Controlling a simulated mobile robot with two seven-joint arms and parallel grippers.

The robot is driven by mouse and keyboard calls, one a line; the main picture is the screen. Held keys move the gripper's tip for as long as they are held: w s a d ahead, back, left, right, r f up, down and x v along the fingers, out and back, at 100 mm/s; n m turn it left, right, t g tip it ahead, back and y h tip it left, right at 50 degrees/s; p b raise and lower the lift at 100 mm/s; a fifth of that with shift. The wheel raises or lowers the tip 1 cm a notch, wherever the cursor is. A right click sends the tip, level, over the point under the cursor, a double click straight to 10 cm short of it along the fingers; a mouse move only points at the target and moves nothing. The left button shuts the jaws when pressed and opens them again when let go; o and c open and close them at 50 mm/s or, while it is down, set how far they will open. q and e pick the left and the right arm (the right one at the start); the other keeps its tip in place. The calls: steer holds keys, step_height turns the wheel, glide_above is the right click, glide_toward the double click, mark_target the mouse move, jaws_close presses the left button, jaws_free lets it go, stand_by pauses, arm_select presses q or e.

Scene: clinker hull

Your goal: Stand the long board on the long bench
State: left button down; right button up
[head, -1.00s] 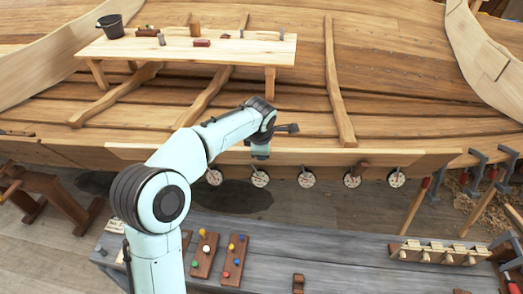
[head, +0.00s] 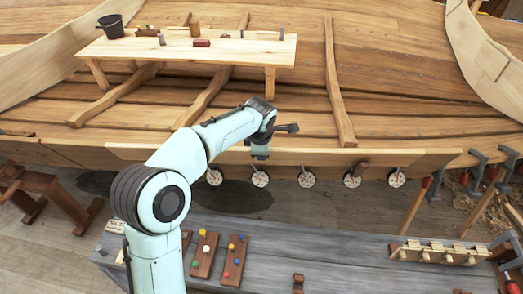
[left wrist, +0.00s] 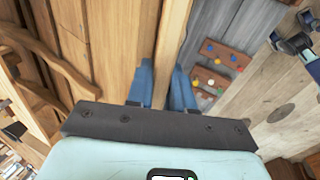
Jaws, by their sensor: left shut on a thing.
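A long pale board (head: 330,158) runs along the near edge of the hull in the head view, standing on its edge, with its lower side above several round dials. My left gripper (head: 260,152) is at its upper edge, left of the middle. In the left wrist view the blue fingers (left wrist: 168,88) are shut on a wooden edge (left wrist: 173,45) of this board. A long grey bench (head: 345,250) lies in front of the hull, below the board. My right gripper is not in view.
Boards with coloured knobs (head: 234,260) and a pegged rack (head: 438,253) lie on the grey bench. Clamps (head: 477,165) stand at the right, a sawhorse (head: 45,190) at the left. A pale table (head: 190,48) holding a bucket (head: 110,26) is inside the hull.

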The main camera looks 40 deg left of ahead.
arm_select(q)
steer(key=p+v, duration=0.3)
steer(key=v, duration=0.6)
steer(key=shift+r, duration=0.4)
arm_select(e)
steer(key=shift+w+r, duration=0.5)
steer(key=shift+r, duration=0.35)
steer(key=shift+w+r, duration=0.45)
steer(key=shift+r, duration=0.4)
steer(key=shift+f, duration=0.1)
arm_select(q)
steer(key=s+d+f+b, duration=0.3)
steer(key=s+d+b, duration=0.2)
steer(key=s+b, duration=0.2)
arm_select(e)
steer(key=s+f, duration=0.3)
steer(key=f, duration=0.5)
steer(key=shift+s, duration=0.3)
arm_select(q)
steer(key=shift+f, duration=0.1)
